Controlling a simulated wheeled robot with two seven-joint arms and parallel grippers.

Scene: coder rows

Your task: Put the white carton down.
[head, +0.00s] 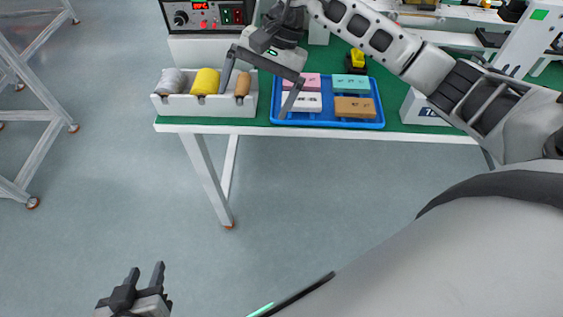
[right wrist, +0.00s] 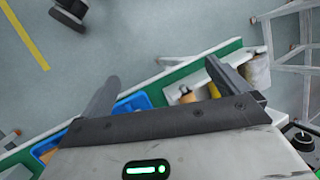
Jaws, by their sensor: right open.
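The white carton (head: 304,103) lies flat in the front left part of the blue tray (head: 330,124) on the bench. A pink carton (head: 308,82) is behind it, a brown carton (head: 355,107) to its right and a teal carton (head: 350,84) diagonally behind. My right gripper (head: 253,105) is open and empty above the tray's left side; one finger crosses in front of the white carton's left end. In the right wrist view the open fingers (right wrist: 160,75) have nothing between them, and the gripper body hides most of the tray. My left gripper (head: 146,268) is open and empty, low at left.
A white bin (head: 205,106) with grey, yellow and brown rolls stands left of the tray. A control box (head: 208,16) with a red display is behind it. A white box with blue lettering (head: 421,108) sits right of the tray, partly behind my arm. Metal frames stand far left.

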